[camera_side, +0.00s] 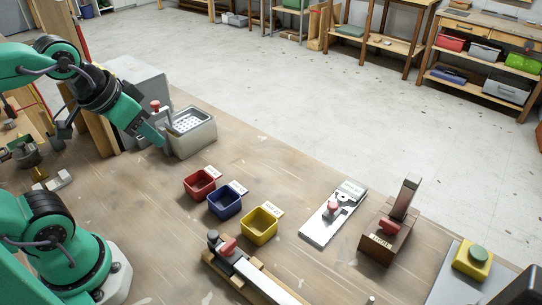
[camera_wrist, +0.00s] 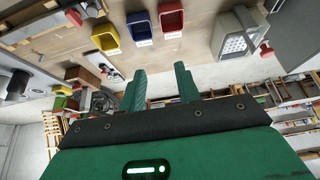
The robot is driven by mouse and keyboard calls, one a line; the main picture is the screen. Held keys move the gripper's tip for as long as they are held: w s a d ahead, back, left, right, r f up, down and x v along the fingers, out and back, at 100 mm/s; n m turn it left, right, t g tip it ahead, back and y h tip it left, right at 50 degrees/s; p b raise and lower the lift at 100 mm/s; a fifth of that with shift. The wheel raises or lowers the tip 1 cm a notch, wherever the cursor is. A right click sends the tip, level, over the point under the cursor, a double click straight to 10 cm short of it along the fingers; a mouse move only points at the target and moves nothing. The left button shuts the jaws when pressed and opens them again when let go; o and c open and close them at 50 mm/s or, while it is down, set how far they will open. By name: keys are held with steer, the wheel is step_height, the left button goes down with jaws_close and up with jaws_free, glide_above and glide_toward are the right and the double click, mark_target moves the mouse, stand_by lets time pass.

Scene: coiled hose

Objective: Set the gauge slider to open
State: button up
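A long wooden rail with a red sliding block (camera_side: 228,247) and a dark knob beside it lies at the front middle of the bench in the side view. A silver plate (camera_side: 318,228) with a red knob and a wooden block (camera_side: 375,242) with a red lever stand to its right. I cannot tell for certain which is the gauge slider, nor read its labels. My gripper (camera_side: 158,140) is up at the left, beside the grey box and away from all three. In the wrist view my gripper (camera_wrist: 158,70) has its two green fingers apart with nothing between them.
Red (camera_side: 200,184), blue (camera_side: 225,203) and yellow (camera_side: 259,224) bins stand in a row mid-bench. A grey box (camera_side: 192,133) with a perforated top is by my gripper. A yellow button box (camera_side: 473,260) is at the right. Bare bench lies left of the bins.

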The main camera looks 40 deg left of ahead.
steer(key=shift+o, duration=0.9)
steer(key=shift+w+d+r, duration=0.1)
steer(key=shift+w+r, duration=0.05)
steer(key=shift+w, duration=0.05)
steer(key=w+d+m+g, duration=0.2)
steer(key=w+d, duration=0.4)
steer(key=w, duration=0.2)
steer(key=w+d+m+g, duration=0.1)
steer(key=w+d, duration=0.4)
steer(key=w, duration=0.4)
steer(key=w+d+f+m+g, duration=0.1)
steer(key=w+d+f, duration=0.2)
steer(key=d+f, duration=0.1)
steer(key=w+d+f+m, duration=0.1)
steer(key=w+d+f, duration=0.1)
steer(key=d+f, duration=0.2)
steer(key=w+d+f+m+g, duration=0.1)
steer(key=w+d+f, duration=0.2)
steer(key=d+f, duration=0.2)
steer(key=shift+w+d+g, duration=0.15)
steer(key=shift+d, duration=0.7)
steer(key=shift+w+d+g, duration=0.15)
steer(key=shift+d, duration=0.65)
steer(key=shift+f, duration=0.15)
